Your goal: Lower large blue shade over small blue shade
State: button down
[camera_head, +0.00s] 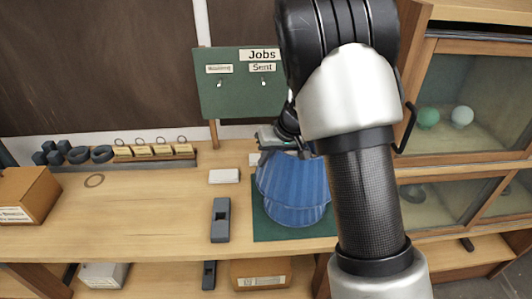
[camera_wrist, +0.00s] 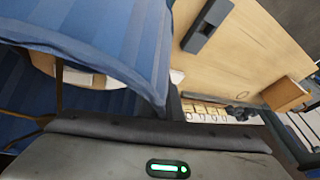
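The large blue shade (camera_head: 290,178) is ribbed and sits tilted above the green mat on the bench. It fills the upper left of the wrist view (camera_wrist: 110,35), close to the camera. The small blue shade (camera_head: 292,214) shows as a lower blue band beneath it, and more blue shows under its rim in the wrist view (camera_wrist: 35,95). My gripper (camera_head: 268,138) is at the large shade's upper left edge and appears shut on it. The fingertips are hidden, as is the overlap of the two shades. My arm covers the right side.
The green mat (camera_head: 265,228) lies under the shades. A dark grey block tool (camera_head: 221,220) and a white card (camera_head: 224,176) lie to the left. A green Jobs board (camera_head: 238,100) stands behind. A cardboard box (camera_head: 28,195) is far left; the bench between is mostly clear.

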aim_at(287, 163)
notch_tip(287, 163, down, 12)
jog(key=b, duration=0.9)
jog(key=shift+f, duration=0.2)
jog(key=c, duration=1.9)
grip_release()
jog(key=shift+o, duration=0.2)
jog(key=v, duration=1.7)
jog(key=s+d+r+m+h+p, duration=0.1)
jog(key=s+r, duration=0.3)
jog(key=s, duration=0.4)
jog(key=s+d+r+m+t+h+p, duration=0.1)
jog(key=s+r+p, duration=0.1)
jog(key=s+r, duration=0.3)
jog(key=s+d+r+m+t+h+p, duration=0.1)
jog(key=s+r, duration=0.3)
jog(key=s, duration=0.9)
jog(key=shift+d+r+h+p, duration=0.3)
jog(key=shift+d+p, duration=0.2)
jog(key=shift+p, duration=0.1)
